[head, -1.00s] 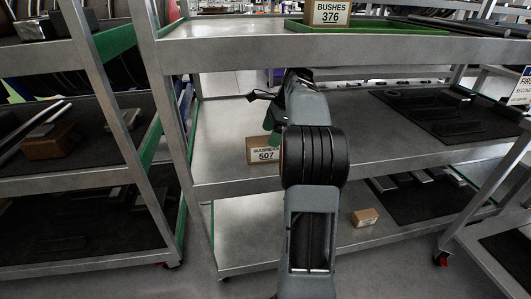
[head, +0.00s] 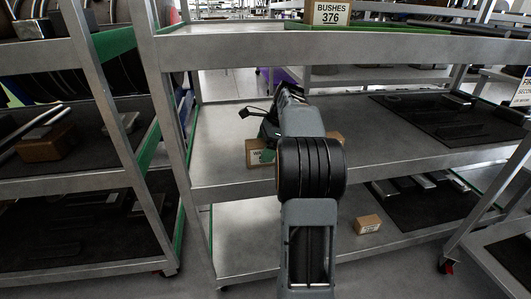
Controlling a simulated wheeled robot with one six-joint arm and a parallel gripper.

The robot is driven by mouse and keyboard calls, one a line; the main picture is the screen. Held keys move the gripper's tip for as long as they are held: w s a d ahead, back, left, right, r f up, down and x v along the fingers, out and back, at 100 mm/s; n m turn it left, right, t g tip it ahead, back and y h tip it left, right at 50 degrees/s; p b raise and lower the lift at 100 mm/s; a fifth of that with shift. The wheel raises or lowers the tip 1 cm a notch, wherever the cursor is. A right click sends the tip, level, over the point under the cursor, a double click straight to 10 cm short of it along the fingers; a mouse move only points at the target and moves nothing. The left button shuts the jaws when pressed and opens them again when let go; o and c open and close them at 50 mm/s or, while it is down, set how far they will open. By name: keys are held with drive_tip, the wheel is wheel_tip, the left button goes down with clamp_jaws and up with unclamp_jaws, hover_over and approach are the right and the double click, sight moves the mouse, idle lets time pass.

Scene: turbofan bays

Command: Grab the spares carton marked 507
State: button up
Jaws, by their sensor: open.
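The carton (head: 253,147) is a small brown box with a white label. It stands on the middle shelf of the central rack, left of my arm. Only the start of its label shows now; the earlier view reads WASHERS 507. My gripper (head: 264,136) is open, pointing down at the carton and overlapping its right part in the picture. I cannot tell whether it touches the carton. My forearm and wrist hide the carton's right side and part of the fingers.
The BUSHES 376 carton (head: 331,13) stands on the top shelf above. A small carton (head: 368,223) lies on the lower shelf. A dark mat (head: 440,118) with parts fills the shelf's right.

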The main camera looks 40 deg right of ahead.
drive_tip(key=shift+f+p, duration=0.25)
drive_tip(key=shift+p, duration=0.05)
idle(0.5)
drive_tip(key=c, duration=1.2)
